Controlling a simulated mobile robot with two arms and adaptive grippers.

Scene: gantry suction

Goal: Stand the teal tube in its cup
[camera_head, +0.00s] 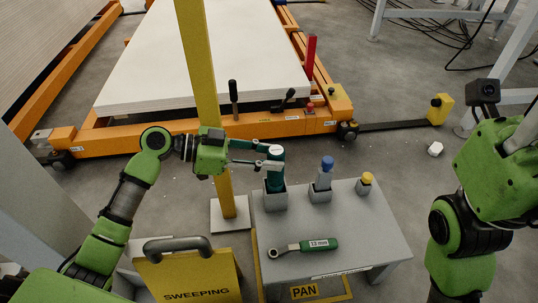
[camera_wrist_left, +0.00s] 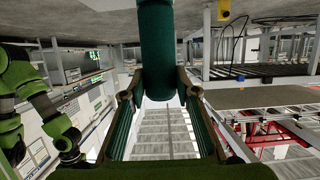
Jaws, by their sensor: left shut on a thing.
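The teal tube (camera_head: 275,178) has a pale top and stands about upright at the back left of the grey table. My left gripper (camera_head: 273,157) comes in from the left and is shut on its upper part. The tube's lower end meets a grey square cup (camera_head: 275,202); it looks to be within the cup's mouth, but I cannot tell how deep. In the left wrist view the teal tube (camera_wrist_left: 157,50) runs up between the two fingers of the left gripper (camera_wrist_left: 160,88). My right arm shows at the right of the head view, but its gripper is out of view.
A blue-capped tube (camera_head: 326,168) and a yellow-capped one (camera_head: 367,180) stand in grey cups to the right. A green-handled ratchet wrench (camera_head: 305,246) lies at the table's front. A yellow post (camera_head: 203,70) rises left of the table (camera_head: 375,225). A yellow sweeping sign (camera_head: 190,275) stands front left.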

